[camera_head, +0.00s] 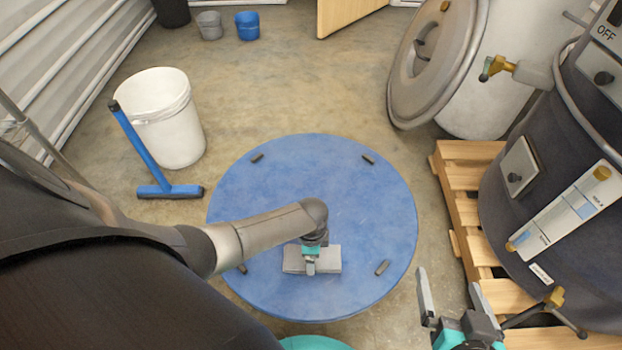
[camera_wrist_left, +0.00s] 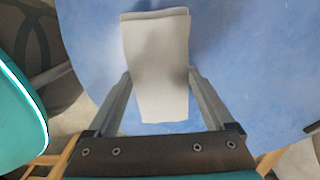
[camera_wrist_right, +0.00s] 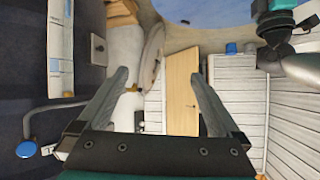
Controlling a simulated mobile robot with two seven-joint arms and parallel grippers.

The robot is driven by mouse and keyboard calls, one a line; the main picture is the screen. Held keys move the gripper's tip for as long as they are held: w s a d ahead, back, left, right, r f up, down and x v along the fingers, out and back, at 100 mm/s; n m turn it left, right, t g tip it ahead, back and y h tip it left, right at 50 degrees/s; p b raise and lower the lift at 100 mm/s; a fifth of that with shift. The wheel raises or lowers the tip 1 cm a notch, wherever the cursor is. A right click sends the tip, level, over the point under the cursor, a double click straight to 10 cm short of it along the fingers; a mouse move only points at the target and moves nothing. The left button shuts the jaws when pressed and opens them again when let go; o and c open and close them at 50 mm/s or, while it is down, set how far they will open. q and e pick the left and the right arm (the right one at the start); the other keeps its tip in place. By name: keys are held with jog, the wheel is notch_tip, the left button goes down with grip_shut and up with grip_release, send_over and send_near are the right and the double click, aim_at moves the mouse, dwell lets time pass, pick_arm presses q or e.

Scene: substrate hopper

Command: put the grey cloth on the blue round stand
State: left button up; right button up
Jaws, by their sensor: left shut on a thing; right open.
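The blue round stand (camera_head: 330,190) is a wide disc in the middle of the head view, with several small dark pieces near its rim. The grey cloth (camera_head: 293,262), a folded pad, is over the near part of the stand, inside its rim. My left gripper (camera_head: 310,266) is shut on the cloth from above. In the left wrist view the cloth (camera_wrist_left: 160,50) passes between the fingers, with the blue surface (camera_wrist_left: 235,50) behind it. I cannot tell whether the cloth touches the stand. My right gripper (camera_head: 452,292) is open and empty, right of the stand.
A white bucket (camera_head: 172,130) and a blue squeegee (camera_head: 143,150) stand left of the stand. A dark tank (camera_head: 545,190) on a wooden pallet (camera_head: 460,190) is at the right. A teal round surface (camera_head: 315,343) shows at the bottom edge. Open floor lies behind the stand.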

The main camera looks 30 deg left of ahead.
pick_arm(q)
jog(key=shift+f+b, duration=0.5)
jog(key=shift+f, duration=0.6)
pick_arm(e)
jog(key=shift+a+r+t+y, duration=0.35)
jog(key=shift+a+t, duration=0.25)
jog(key=shift+t, duration=0.15)
jog(key=shift+a+r+t+y, duration=0.35)
jog(key=shift+a+t, duration=0.25)
jog(key=shift+t, duration=0.15)
pick_arm(q)
jog(key=shift+f+b, duration=0.15)
jog(key=shift+b, duration=0.2)
jog(key=o, duration=1.1)
pick_arm(e)
jog(key=shift+a+r, duration=0.15)
